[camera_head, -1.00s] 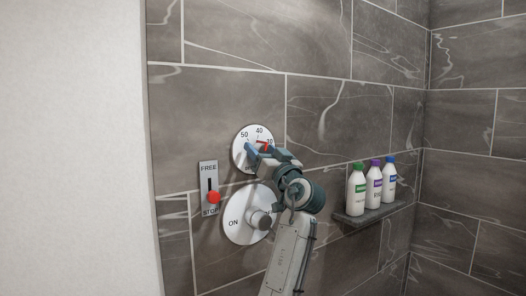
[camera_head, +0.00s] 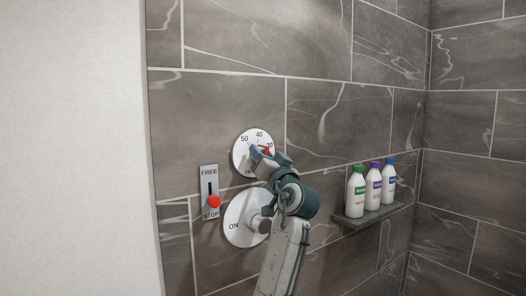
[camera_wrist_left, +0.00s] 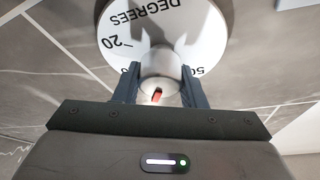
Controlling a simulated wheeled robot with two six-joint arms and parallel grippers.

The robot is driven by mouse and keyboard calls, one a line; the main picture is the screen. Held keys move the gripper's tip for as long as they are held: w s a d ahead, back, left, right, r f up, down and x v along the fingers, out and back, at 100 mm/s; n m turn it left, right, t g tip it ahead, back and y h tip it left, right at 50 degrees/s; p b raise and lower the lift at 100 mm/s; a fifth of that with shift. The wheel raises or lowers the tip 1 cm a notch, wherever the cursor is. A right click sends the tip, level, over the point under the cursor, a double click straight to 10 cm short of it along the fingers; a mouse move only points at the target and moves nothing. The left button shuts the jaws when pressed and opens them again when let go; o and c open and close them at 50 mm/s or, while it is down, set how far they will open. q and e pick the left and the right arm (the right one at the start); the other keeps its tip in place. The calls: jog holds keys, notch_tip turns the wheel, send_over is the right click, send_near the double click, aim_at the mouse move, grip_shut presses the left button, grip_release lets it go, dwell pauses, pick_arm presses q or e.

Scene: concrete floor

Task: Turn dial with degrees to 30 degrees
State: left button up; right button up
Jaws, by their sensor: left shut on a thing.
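The degrees dial (camera_head: 241,148) is a white disc on the tiled wall, with 50, 40 and 30 along its upper edge in the head view. My left gripper (camera_head: 261,153) is shut on the dial's central knob. In the left wrist view, the knob (camera_wrist_left: 161,66) sits between the two fingers, with a red mark on it. The dial face (camera_wrist_left: 208,38) shows DEGREES, 20 and part of 50; my gripper hides the other numbers. My right gripper is not in view.
Below is a round white ON dial (camera_head: 236,220) with a grey knob, close to my arm. A FREE/STOP slider plate (camera_head: 209,185) with a red knob (camera_head: 214,201) is at left. Several bottles, including a green-capped one (camera_head: 357,188), stand on a shelf (camera_head: 352,220) at right.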

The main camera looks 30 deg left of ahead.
pick_arm(q)
jog(key=shift+r+m+h+p, duration=0.15)
jog(key=shift+m+h+p, duration=0.35)
jog(key=shift+m, duration=0.4)
jog(key=m+t+h+p, duration=0.1)
jog(key=m+p, duration=0.2)
jog(key=m+h+p, duration=0.1)
jog(key=m+p, duration=0.2)
jog(key=p, duration=0.1)
jog(key=shift+t, duration=0.4)
jog(key=shift+m+h+p, duration=0.3)
jog(key=shift+m+p, duration=0.2)
jog(key=shift+p, duration=0.05)
jog(key=shift+f+m+p, duration=0.2)
jog(key=shift+m+p, duration=0.15)
jog(key=shift+m, duration=0.05)
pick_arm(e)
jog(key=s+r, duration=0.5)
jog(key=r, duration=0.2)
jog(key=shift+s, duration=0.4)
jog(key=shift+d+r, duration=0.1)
pick_arm(q)
jog(key=o, duration=1)
jog(key=shift+h, duration=0.3)
